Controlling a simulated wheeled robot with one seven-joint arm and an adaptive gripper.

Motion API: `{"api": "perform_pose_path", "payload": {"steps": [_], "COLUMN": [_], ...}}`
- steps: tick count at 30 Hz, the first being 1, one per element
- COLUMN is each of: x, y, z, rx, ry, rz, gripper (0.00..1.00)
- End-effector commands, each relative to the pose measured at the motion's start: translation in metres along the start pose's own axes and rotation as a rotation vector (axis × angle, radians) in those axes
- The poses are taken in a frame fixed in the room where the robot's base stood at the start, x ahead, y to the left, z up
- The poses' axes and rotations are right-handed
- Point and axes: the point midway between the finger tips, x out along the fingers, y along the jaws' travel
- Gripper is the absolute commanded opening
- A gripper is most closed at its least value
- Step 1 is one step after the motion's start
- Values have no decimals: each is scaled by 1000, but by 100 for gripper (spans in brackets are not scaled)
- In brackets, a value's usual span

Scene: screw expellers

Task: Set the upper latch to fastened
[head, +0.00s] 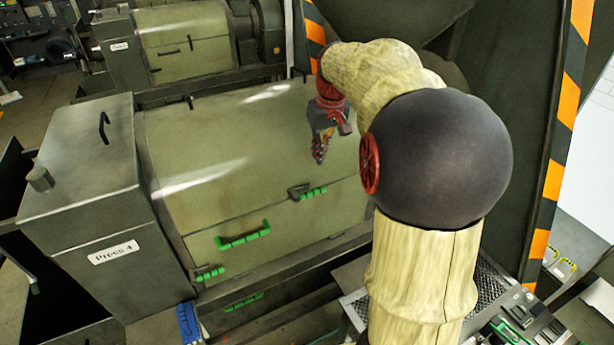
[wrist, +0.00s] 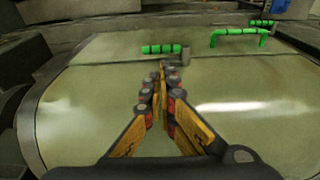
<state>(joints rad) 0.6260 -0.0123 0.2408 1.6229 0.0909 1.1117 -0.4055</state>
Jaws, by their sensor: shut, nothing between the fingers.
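The upper latch (head: 313,192) is a green grip on a dark base, on the front of the pale green rounded cover (head: 250,135). Its grip points right from the base and lies roughly level in the head view. In the wrist view the green grip (wrist: 160,49) lies just beyond my fingertips, with its dark base to the right. My gripper (head: 319,158) is shut and empty above the cover, a short way up from the latch. Its fingers (wrist: 161,70) meet and point toward the latch. They look apart from it in the head view.
A green handle (head: 243,236) sits lower left of the latch on the cover, with a lower green latch (head: 210,273) below it. A dark box labelled "Press 4" (head: 114,252) stands left. An orange-striped post (head: 560,130) rises at right. The cover around the upper latch is clear.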

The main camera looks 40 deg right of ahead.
Motion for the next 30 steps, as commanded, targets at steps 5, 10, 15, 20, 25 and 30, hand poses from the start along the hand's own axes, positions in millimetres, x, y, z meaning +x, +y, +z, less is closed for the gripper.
{"api": "perform_pose_path", "payload": {"steps": [5,10,15,20,25,30], "x": [0,0,7,29,62,94], "y": [0,0,0,-1,-1,-1], "z": [1,1,1,2,1,1], "rx": [-19,-18,-18,-17,-17,-17], "ry": [-2,-2,-2,-6,-5,-5], "rz": [0,-1,-1,-2,-2,-2], "gripper": [0,0,0,0,0,0]}}
